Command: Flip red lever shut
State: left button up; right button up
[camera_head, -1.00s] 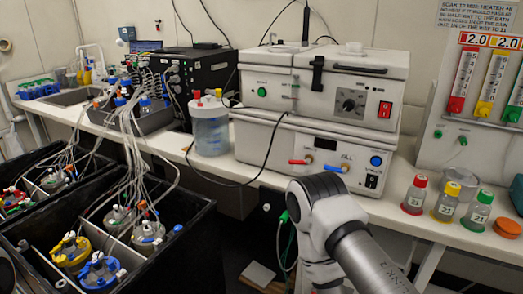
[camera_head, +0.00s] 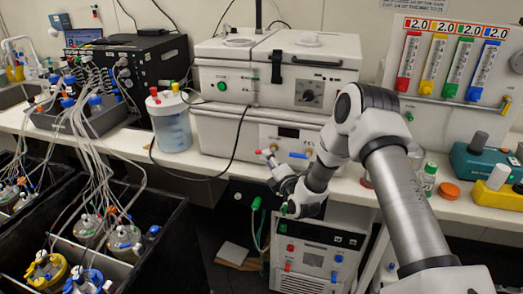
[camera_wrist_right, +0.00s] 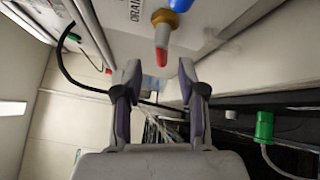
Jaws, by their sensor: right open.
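The red lever (camera_head: 268,153) is on the lower front of the white bath unit, left of a blue lever (camera_head: 299,155). In the right wrist view the red lever (camera_wrist_right: 161,60) hangs from a brass valve (camera_wrist_right: 163,18), with its tip just beyond the gap between my fingertips. My right gripper (camera_wrist_right: 159,78) is open and empty, with a finger on either side of the lever's line. In the head view my right gripper (camera_head: 278,172) is just below the red lever, partly hidden by its own wrist. I cannot tell whether it touches the lever. My left gripper is out of view.
A black cable (camera_head: 238,140) hangs down the unit's front, left of the levers. A clear bottle with coloured caps (camera_head: 171,125) stands left of the unit. A white machine (camera_head: 315,262) stands under the bench. A green connector (camera_wrist_right: 264,126) shows right in the wrist view.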

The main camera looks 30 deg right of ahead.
jog(key=w, duration=0.5)
jog(key=shift+w+d+f+p, duration=0.15)
jog(key=shift+d+p, duration=0.05)
jog(key=shift+p, duration=0.15)
jog(key=shift+w+d, duration=0.15)
jog(key=shift+w, duration=0.05)
grip_shut()
jog(key=m+t+b, duration=0.1)
jog(key=m+b, duration=0.1)
jog(key=b, duration=0.2)
jog(key=shift+h, duration=0.3)
jog(key=shift+r+t, duration=0.3)
jog(key=shift+r, duration=0.05)
jog(key=shift+r+m, duration=0.1)
jog(key=shift+m, duration=0.2)
grip_release()
